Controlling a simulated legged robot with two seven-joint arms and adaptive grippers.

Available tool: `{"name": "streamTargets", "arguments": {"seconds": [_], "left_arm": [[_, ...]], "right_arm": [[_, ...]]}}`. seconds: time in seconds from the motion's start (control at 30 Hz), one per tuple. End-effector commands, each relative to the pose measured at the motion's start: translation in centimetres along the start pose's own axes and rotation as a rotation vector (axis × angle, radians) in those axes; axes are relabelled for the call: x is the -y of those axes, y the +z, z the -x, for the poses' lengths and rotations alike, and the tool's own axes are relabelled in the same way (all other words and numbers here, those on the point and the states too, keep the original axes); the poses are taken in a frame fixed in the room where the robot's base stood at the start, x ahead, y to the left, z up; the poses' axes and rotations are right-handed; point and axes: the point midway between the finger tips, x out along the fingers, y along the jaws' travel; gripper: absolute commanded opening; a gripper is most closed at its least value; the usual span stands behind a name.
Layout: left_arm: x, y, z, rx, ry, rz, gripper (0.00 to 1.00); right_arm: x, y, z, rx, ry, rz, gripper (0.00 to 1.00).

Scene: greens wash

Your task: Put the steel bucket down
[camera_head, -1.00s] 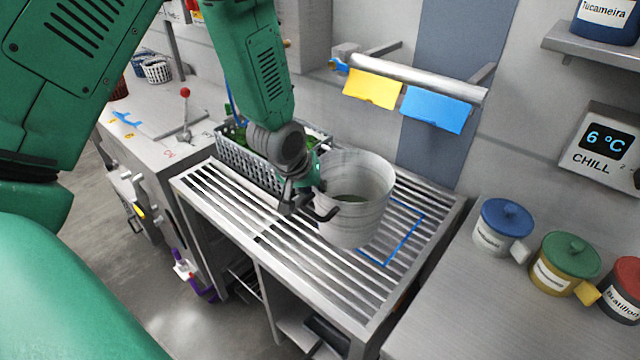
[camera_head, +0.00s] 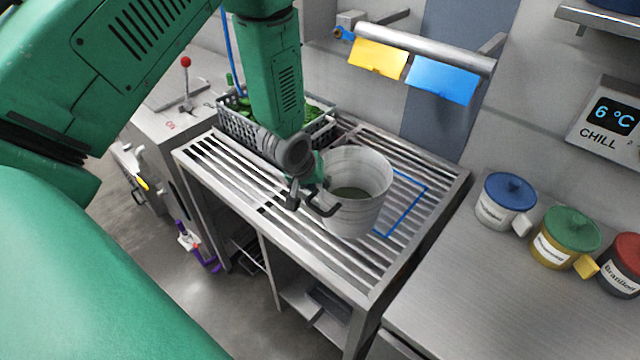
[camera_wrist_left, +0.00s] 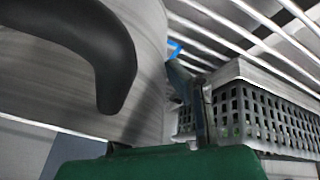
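The steel bucket (camera_head: 355,215) stands upright over the slatted steel rack (camera_head: 335,278), with a dark greenish patch visible inside at its bottom. My left gripper (camera_head: 309,201) is at the bucket's left side, with its dark fingers against the wall, and appears shut on it. The exact contact is partly hidden. In the left wrist view the bucket wall (camera_wrist_left: 150,60) fills the left, behind a black curved part. The bucket's base looks at or very near the slats; a small gap cannot be ruled out. A blue outline (camera_head: 408,213) shows right of the bucket, partly covered by it. My right gripper is out of view.
A grey perforated basket of greens (camera_head: 238,128) stands behind my left arm, close to the gripper in the left wrist view (camera_wrist_left: 262,118). Lidded mugs (camera_head: 507,203) line the right counter. A rail with yellow and blue cards (camera_head: 442,80) is behind. The rack's front slats are clear.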

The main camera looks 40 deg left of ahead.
Motion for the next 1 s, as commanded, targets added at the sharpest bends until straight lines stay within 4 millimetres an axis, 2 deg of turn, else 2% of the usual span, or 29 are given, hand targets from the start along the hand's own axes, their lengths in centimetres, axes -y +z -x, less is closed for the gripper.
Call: {"name": "streamTargets", "arguments": {"seconds": [0.37, 0.47, 0.8, 1.0], "left_arm": [[-0.2, 0.0, 0.5, 0.000, -0.002, -0.001, 0.26], [-0.1, -0.1, 1.8, -0.001, -0.001, -0.001, 0.26], [-0.1, -0.1, 8.9, 0.000, 0.000, 0.001, 0.26], [-0.1, -0.1, 11.3, 0.001, -0.001, 0.000, 0.26]], "right_arm": [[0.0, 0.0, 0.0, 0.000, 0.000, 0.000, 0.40], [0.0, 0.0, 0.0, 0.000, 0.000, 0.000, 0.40], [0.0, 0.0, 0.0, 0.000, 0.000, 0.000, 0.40], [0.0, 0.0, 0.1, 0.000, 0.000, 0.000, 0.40]]}}
